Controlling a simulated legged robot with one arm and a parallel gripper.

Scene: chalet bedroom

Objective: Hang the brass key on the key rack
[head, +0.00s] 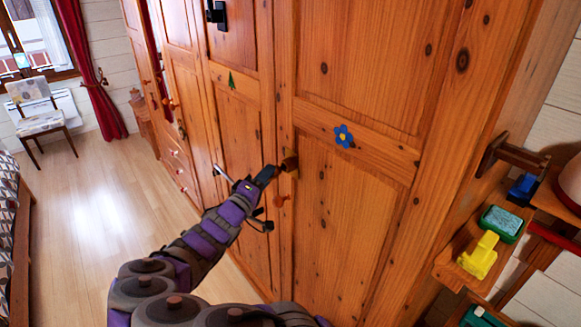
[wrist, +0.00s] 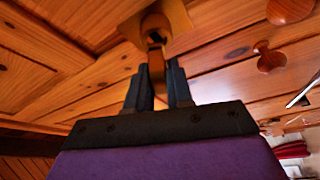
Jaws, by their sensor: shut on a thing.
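My gripper (head: 272,173) is at the wooden wardrobe door (head: 355,190), in front of a small brass fitting (head: 292,174). In the wrist view its two dark fingers (wrist: 159,72) are closed on a narrow brass piece, which looks like the brass key (wrist: 155,40). The key's far end meets a gold plate (wrist: 178,18) on the door. I cannot tell how deep it sits in the plate. The part between the fingers is mostly hidden. I cannot identify a key rack for sure; a dark wooden bracket (head: 512,155) juts from the right side.
A wooden knob (head: 281,201) is just below my gripper. A blue flower (head: 344,136) decorates the door. A shelf at right holds a yellow toy (head: 480,256) and a green box (head: 502,223). The floor (head: 100,205) at left is clear, with a chair (head: 40,115) by the window.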

